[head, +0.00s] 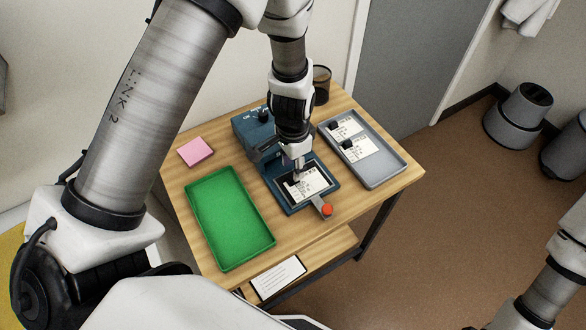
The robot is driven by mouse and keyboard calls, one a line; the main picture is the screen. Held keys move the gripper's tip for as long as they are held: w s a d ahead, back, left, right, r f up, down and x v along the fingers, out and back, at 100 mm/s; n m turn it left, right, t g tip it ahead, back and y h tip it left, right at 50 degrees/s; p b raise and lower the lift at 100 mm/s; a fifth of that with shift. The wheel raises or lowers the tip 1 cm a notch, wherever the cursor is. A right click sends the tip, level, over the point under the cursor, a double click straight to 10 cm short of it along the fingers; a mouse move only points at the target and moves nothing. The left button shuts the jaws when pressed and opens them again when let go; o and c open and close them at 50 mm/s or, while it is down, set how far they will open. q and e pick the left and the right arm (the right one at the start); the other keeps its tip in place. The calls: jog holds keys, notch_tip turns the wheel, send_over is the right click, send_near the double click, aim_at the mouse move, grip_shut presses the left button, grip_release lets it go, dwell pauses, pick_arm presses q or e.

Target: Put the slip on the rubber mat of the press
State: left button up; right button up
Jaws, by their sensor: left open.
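A white slip (313,184) with dark print lies over the dark rubber mat of the blue press (332,171), inside the raised edge. A dark part near its left end is partly covered by my gripper. My left gripper (298,177) is open and points down just above that end of the slip; I cannot tell whether the fingers touch it. More white slips (370,147) with black blocks lie in the grey tray (388,175) right of the press. My right gripper is out of view; only part of that arm shows at the lower right.
An empty green tray (225,217) lies left of the press. A pink note pad (195,151) is at the back left. A dark cup (321,85) stands at the back. A red-knobbed lever (326,210) sticks out at the press's front. A white card (279,277) is on the lower shelf.

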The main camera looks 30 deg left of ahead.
pick_arm(q)
notch_tip(320, 180, up, 10)
jog(key=shift+f+b, duration=0.2)
jog(key=shift+b, duration=0.15)
jog(key=shift+c, duration=0.3)
dwell(1.4)
